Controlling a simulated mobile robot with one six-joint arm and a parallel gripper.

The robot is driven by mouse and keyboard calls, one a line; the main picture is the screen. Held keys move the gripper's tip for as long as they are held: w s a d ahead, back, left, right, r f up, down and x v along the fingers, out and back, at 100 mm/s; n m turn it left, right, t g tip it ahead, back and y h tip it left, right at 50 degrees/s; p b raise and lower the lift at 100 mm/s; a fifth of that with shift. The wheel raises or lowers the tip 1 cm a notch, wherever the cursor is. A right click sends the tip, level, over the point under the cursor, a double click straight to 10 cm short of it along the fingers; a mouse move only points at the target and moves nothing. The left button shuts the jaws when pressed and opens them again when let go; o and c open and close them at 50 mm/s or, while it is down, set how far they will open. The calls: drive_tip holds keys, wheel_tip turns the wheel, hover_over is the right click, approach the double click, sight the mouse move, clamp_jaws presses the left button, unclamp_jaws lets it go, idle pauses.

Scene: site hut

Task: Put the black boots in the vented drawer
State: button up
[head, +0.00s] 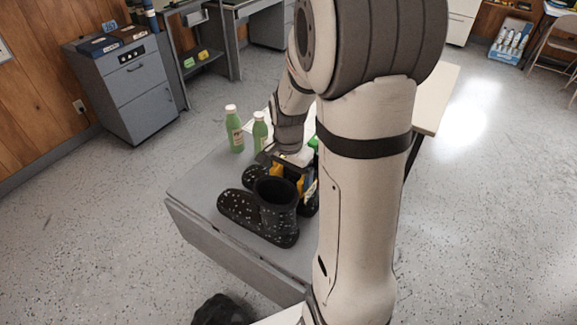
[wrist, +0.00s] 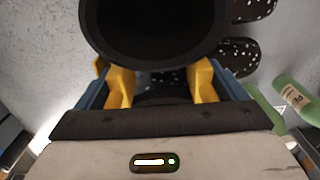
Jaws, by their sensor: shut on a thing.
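More speckled black footwear (head: 254,176) shows behind, partly hidden by my gripper; two toes show at the right of the wrist view (wrist: 238,55). I cannot tell which drawer is vented.
Green bottles (head: 235,130) stand at the back of the grey table (head: 195,185). A grey drawer cabinet (head: 125,85) stands back left, with books (head: 100,45) on top. A black bag-like thing (head: 220,310) is on the floor in front. Floor left of the table is clear.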

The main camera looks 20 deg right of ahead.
drive_tip(key=shift+f, duration=1.55)
drive_tip(key=o, duration=1.7)
drive_tip(key=shift+o, duration=0.3)
drive_tip(key=shift+r, duration=0.1)
